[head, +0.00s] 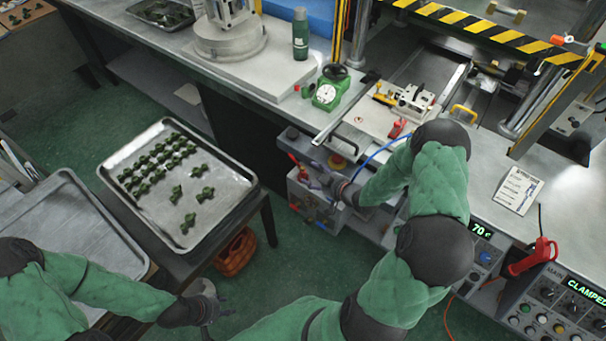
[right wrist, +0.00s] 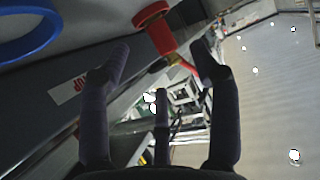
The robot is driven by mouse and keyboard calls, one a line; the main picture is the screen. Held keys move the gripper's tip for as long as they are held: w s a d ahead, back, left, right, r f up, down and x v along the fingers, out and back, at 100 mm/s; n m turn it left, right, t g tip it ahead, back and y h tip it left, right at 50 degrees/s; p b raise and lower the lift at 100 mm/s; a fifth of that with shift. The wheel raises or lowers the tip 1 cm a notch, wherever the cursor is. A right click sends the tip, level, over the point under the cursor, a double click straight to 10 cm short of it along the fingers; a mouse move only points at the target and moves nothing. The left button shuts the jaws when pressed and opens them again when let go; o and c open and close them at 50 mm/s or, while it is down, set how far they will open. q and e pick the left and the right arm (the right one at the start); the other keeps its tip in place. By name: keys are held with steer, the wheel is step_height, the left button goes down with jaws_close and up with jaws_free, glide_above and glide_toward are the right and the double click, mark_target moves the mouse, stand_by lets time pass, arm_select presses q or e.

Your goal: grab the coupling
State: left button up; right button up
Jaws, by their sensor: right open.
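A red flanged piece (right wrist: 155,28), which may be the coupling, shows at the top of the right wrist view, ahead of and between my fingertips. It looks untouched. A red part (head: 294,160) shows on the grey box under the bench in the head view; I cannot tell whether it is the same piece. My right gripper (head: 322,182) is open and empty in front of this box; its spread fingers also show in the right wrist view (right wrist: 163,62). My left gripper (head: 212,303) hangs low at the lower left, beside the tray table; its jaws are too small to read.
A blue hose (head: 378,152) runs close to my right wrist. A tray of dark green parts (head: 225,180) stands on the table at left. The green gauge (head: 329,92) and press plate (head: 375,118) sit on the bench above.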

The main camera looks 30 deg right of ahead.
mark_target(303, 173)
steer(key=b+x, duration=0.1)
steer(key=x, duration=0.3)
jaws_close()
steer(key=shift+r, duration=0.15)
